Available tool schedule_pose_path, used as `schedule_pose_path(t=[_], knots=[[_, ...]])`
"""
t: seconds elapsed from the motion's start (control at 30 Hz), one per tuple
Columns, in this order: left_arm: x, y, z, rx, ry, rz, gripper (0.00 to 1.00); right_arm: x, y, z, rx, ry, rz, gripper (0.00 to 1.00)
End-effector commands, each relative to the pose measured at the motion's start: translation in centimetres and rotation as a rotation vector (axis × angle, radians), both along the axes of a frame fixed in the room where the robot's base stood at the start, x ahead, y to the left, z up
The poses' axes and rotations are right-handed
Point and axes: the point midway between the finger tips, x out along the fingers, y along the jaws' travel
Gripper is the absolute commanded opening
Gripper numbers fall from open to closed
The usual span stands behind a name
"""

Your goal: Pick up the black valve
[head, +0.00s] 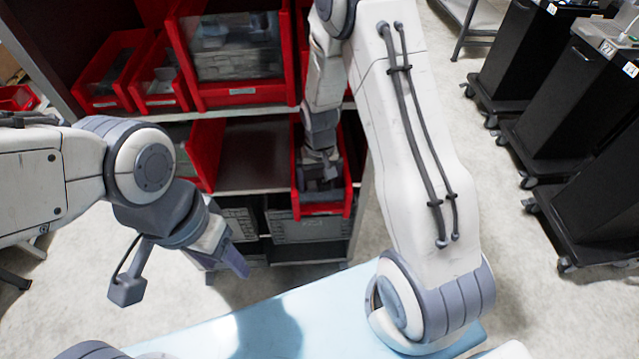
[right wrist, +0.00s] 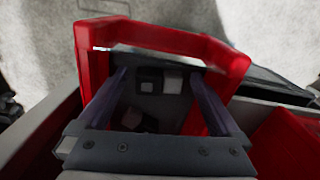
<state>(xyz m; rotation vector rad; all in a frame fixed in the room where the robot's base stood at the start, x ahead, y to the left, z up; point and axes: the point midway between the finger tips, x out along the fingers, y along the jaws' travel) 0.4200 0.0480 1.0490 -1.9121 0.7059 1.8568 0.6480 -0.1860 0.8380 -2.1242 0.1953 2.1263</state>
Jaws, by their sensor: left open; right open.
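I cannot clearly make out a black valve. My right gripper (head: 322,172) reaches into a red bin (head: 325,210) on the middle shelf of the rack. In the right wrist view, the open fingers of this gripper (right wrist: 160,88) are spread inside the same bin (right wrist: 165,36), with nothing between them that I can see held. Deeper in the bin lie a small dark block (right wrist: 149,75), a pale block (right wrist: 173,82) and other dim pieces; the bin's dark inside hides their shape. My left gripper (head: 238,264) is open and empty, low in front of the rack.
More red bins (head: 110,72) fill the upper shelf, one with a clear front (head: 235,50). Another red bin (head: 205,150) stands left on the middle shelf. Grey crates (head: 310,228) sit below. Black wheeled bins (head: 535,60) stand at the right. The floor between is clear.

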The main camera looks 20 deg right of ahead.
Motion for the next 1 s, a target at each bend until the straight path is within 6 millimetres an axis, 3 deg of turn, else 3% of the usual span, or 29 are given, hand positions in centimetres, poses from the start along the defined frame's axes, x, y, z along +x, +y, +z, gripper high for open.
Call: schedule_pose_path(t=[0.23, 0.27, 0.47, 0.5, 0.77, 1.0], knots=[[0.0, 0.0, 0.0, 0.0, 0.0, 0.0, 0.57, 0.0, 0.0, -0.3, 0.0, -0.002, 0.0, 1.0], [0.0, 0.0, 0.0, 0.0, 0.0, 0.0, 0.57, 0.0, 0.0, -0.3, 0.0, -0.001, 0.0, 0.96], [0.0, 0.0, 0.0, 0.0, 0.0, 0.0, 0.57, 0.0, 0.0, -0.3, 0.0, -0.001, 0.0, 0.2], [0.0, 0.0, 0.0, 0.0, 0.0, 0.0, 0.57, 0.0, 0.0, -0.3, 0.0, -0.001, 0.0, 0.16], [0.0, 0.0, 0.0, 0.0, 0.0, 0.0, 0.57, 0.1, 0.0, 0.3, 0.0, -0.003, 0.0, 0.16], [0.0, 0.0, -0.3, 0.0, 0.0, 0.0, 0.57, 0.2, 0.0, 4.6, 0.0, -0.008, 0.0, 0.16]])
